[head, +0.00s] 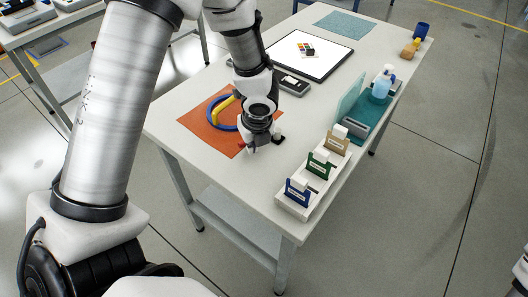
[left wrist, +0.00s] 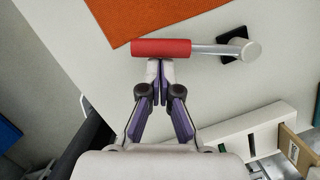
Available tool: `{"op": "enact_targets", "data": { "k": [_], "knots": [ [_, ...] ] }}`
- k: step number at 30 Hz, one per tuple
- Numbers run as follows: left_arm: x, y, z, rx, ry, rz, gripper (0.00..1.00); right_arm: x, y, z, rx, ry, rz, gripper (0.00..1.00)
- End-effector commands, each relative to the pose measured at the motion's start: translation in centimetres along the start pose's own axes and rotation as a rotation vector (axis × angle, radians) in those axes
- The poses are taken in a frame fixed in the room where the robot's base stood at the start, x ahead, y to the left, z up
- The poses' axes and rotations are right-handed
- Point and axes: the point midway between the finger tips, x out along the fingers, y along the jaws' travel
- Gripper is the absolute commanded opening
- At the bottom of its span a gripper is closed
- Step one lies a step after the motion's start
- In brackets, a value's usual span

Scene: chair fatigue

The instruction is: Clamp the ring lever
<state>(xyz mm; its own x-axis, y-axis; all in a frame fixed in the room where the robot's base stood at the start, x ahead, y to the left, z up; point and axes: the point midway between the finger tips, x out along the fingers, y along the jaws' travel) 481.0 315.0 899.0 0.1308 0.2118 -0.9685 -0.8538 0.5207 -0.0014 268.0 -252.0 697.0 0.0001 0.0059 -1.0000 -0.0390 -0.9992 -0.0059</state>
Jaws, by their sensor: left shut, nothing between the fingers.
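A lever with a red handle (left wrist: 161,48) and a metal rod (left wrist: 208,49) runs to a pale round pivot on a black base (left wrist: 232,36). In the head view its red end (head: 241,146) barely shows beside my left gripper (head: 251,150). In the left wrist view, the fingertips (left wrist: 161,66) are shut and empty, at the near side of the red handle; I cannot tell whether they touch it. A blue ring (head: 211,108) with a yellow piece (head: 222,110) lies on the orange mat (head: 190,123), partly hidden by my arm. My right gripper is out of view.
A white rack (head: 291,209) with blue, green and tan holders stands at the table's near right edge. A teal tray with a bottle (head: 381,87) is behind it. A black-framed white board (head: 310,53) lies farther back.

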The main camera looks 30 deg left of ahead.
Motion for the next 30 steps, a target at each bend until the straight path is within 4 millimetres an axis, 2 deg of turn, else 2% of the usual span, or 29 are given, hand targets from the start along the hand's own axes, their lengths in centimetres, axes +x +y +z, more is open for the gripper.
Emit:
{"op": "enact_targets", "data": {
  "k": [5, 11, 17, 30],
  "knots": [
    [0.4, 0.4, 1.4, 0.158, 0.002, -0.043, 0.00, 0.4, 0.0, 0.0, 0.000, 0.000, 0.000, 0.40],
    [0.6, 0.6, 3.2, 0.342, 0.002, -0.090, 0.00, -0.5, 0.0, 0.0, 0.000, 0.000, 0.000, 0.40],
    [0.7, 0.4, 5.0, 0.527, 0.002, -0.136, 0.00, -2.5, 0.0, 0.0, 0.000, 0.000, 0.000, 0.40],
    [1.4, -0.8, 7.9, 0.908, 0.001, -0.233, 0.00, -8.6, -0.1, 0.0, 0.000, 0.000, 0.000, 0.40]
  ]
}}
